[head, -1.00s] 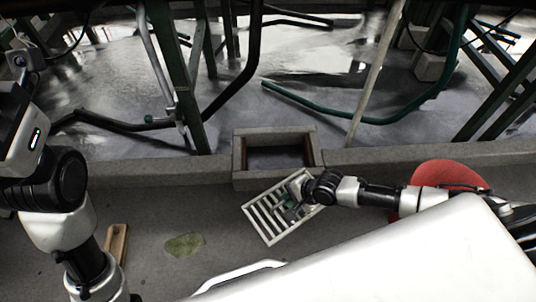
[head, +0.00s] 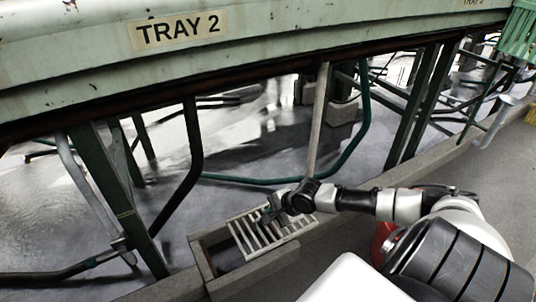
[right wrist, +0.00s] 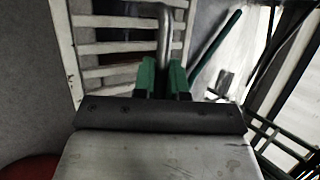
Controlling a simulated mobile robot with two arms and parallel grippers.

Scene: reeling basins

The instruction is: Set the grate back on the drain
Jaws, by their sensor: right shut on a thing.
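The pale slatted grate (head: 247,238) is in my right gripper (head: 273,208) at the middle of the head view. It overlaps the right part of the drain, a rectangular opening with a raised stone rim (head: 202,270). The left part of the opening is uncovered and dark. I cannot tell whether the grate touches the rim. In the right wrist view the green fingers (right wrist: 163,80) are shut around a curved metal handle (right wrist: 163,35), with the grate's slats (right wrist: 97,48) behind. My left gripper is out of view.
A stone curb (head: 345,208) runs away to the right from the drain. A green tray labelled TRAY 2 (head: 100,52) hangs above, on dark green legs (head: 113,190). A green pipe (head: 360,140) bends over the wet floor behind. A red round object shows partly behind my arm.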

